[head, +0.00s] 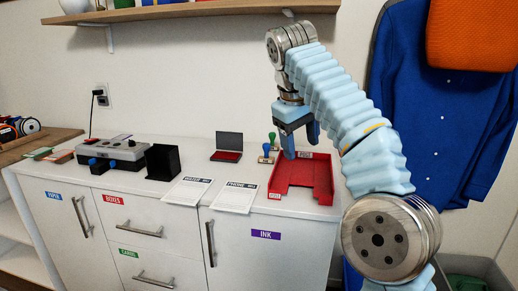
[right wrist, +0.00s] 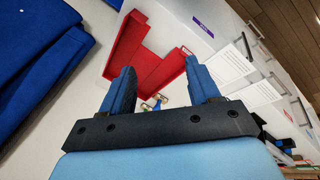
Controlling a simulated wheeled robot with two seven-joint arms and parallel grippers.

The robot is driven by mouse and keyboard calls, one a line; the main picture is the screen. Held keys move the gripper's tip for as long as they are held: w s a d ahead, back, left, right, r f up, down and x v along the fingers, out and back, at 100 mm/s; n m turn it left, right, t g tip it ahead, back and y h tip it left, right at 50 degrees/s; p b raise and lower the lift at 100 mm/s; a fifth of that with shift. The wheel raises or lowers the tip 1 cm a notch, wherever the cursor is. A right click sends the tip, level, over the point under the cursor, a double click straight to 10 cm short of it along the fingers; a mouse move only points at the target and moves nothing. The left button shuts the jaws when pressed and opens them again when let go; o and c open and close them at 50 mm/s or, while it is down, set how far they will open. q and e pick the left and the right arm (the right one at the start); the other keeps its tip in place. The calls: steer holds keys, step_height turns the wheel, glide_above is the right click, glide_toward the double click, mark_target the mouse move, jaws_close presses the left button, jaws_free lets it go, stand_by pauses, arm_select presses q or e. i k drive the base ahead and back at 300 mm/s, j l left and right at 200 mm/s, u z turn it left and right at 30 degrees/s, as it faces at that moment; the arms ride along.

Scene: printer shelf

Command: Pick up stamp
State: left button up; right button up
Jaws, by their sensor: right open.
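Two small stamps stand at the back of the white counter, one with a blue handle (head: 266,151) and one with a green handle (head: 272,139). My right gripper (head: 301,150) is open and empty, pointing down just to the right of the stamps, over the back of the red tray. In the right wrist view, the stamps (right wrist: 153,104) show small between the open fingers (right wrist: 162,72), beyond them and partly hidden by the gripper. My left gripper is not in view.
The red tray (head: 281,188) lies at the counter's right end. An open ink pad (head: 227,147), two paper pads (head: 187,190), a black holder (head: 162,162) and a grey device (head: 113,150) stand to the left. A wooden shelf (head: 190,10) hangs above.

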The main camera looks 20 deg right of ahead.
mark_target(265, 160)
steer(key=i, duration=1)
